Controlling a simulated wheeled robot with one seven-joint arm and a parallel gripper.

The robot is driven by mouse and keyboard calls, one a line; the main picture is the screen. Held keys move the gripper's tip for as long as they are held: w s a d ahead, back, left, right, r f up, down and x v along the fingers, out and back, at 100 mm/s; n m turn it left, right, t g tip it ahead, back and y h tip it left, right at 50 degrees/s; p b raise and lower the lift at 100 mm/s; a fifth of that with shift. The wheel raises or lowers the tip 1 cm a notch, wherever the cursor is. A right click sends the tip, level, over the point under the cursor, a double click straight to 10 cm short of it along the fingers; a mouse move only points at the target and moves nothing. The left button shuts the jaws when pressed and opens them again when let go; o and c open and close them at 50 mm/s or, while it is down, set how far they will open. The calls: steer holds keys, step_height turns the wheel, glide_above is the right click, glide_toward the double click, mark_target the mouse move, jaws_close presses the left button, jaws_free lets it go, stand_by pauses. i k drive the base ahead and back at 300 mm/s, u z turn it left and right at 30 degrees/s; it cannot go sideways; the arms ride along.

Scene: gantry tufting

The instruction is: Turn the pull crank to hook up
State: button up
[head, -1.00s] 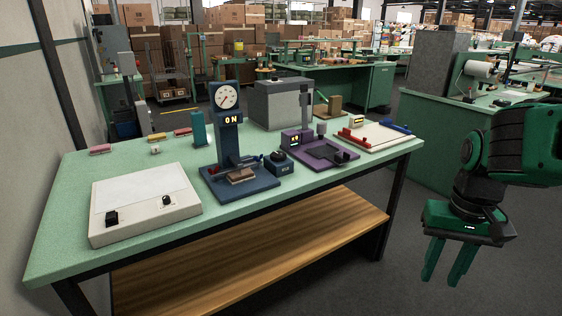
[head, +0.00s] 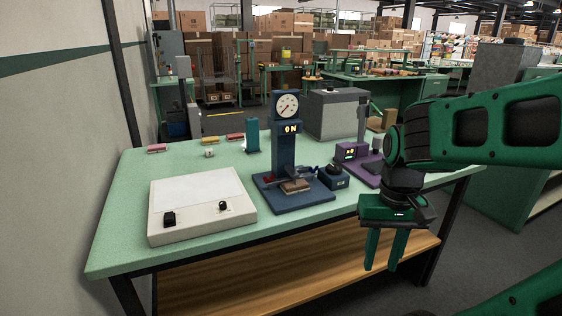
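The blue pull tester (head: 284,150) stands on the green table, with a round dial (head: 287,105) on top and a display reading "0 N". A small brown piece (head: 295,186) lies on its base. A small dark blue box (head: 333,178) with a black part on top sits at the base's right side; I cannot tell for sure whether this is the pull crank, nor read its small label. My gripper (head: 385,250) hangs pointing down, right of and nearer than the tester, in front of the table's edge. Its two green fingers are apart with nothing between them.
The green table (head: 130,215) carries a white panel box (head: 200,200) at left, a purple device (head: 352,151) partly behind my arm, a grey box (head: 334,112) behind and several small coloured blocks at the back left. A wooden shelf (head: 230,290) lies below. A wall (head: 60,120) bounds the left.

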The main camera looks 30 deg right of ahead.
mark_target(335, 170)
steer(key=u, duration=0.1)
steer(key=i, duration=1.2)
steer(key=z, duration=0.5)
